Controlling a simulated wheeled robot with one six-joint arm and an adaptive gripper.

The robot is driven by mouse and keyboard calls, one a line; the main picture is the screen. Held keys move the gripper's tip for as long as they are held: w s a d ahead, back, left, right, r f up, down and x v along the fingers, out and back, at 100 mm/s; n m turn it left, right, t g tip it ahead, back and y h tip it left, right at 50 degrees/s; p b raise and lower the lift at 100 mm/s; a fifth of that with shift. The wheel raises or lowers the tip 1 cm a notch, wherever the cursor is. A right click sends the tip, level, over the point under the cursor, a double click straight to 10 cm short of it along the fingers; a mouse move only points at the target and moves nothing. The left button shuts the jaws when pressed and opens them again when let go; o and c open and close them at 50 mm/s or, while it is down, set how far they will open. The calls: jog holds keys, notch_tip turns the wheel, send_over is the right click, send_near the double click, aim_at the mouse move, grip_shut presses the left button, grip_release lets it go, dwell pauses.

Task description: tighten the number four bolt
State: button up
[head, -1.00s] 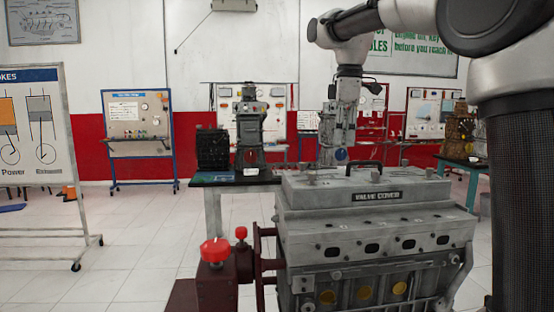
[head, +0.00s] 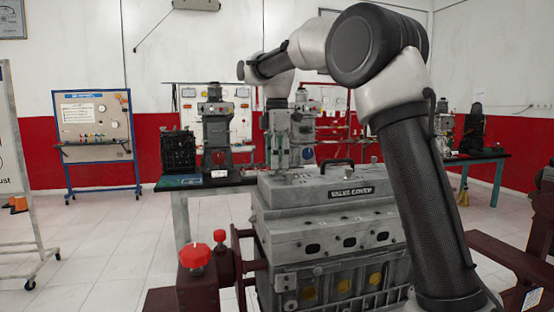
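The grey engine block stands in front of me with its valve cover (head: 290,197) on top, marked by a dark label (head: 351,192). A dark handle (head: 337,163) rises from the back of the cover. My gripper (head: 281,168) points down at the cover's left rear part, left of the handle. I cannot tell whether it touches the cover. Its fingers are too small and grey to show whether they are open or shut, or whether they hold a tool. The number four bolt cannot be made out. My arm hides part of the cover's right side.
A dark red stand with red knobs (head: 194,256) is at the engine's left. Another dark red frame (head: 510,262) is at the right. A bench (head: 180,217) with a machine (head: 215,133) stands behind. Open tiled floor (head: 105,240) lies to the left.

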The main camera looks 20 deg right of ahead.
grip_shut()
